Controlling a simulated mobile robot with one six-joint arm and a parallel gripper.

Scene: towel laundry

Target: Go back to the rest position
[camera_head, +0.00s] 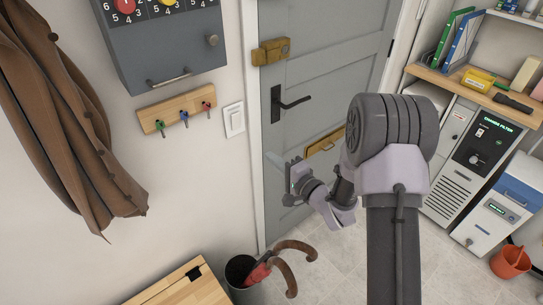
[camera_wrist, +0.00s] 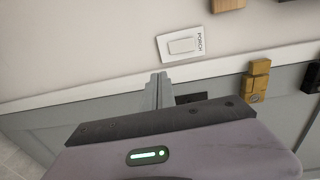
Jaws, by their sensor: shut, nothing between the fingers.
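My gripper (camera_head: 272,158) is in front of the grey door (camera_head: 335,75), below the black door handle (camera_head: 292,102). Its fingers are together with nothing between them, as the wrist view also shows (camera_wrist: 158,78). My arm reaches out across the middle right of the head view and hides part of the door and floor. In the wrist view the fingers point toward the door frame and the white light switch (camera_wrist: 182,46), labelled PORCH. I cannot tell the exact gap between the fingertips and the door.
A grey box (camera_head: 165,50) and a wooden key rack (camera_head: 177,113) hang on the left wall beside a brown coat (camera_head: 70,120). An umbrella stand (camera_head: 240,270) and wooden bench (camera_head: 185,285) are below. White machines (camera_head: 500,205) and a red bucket (camera_head: 510,262) stand right.

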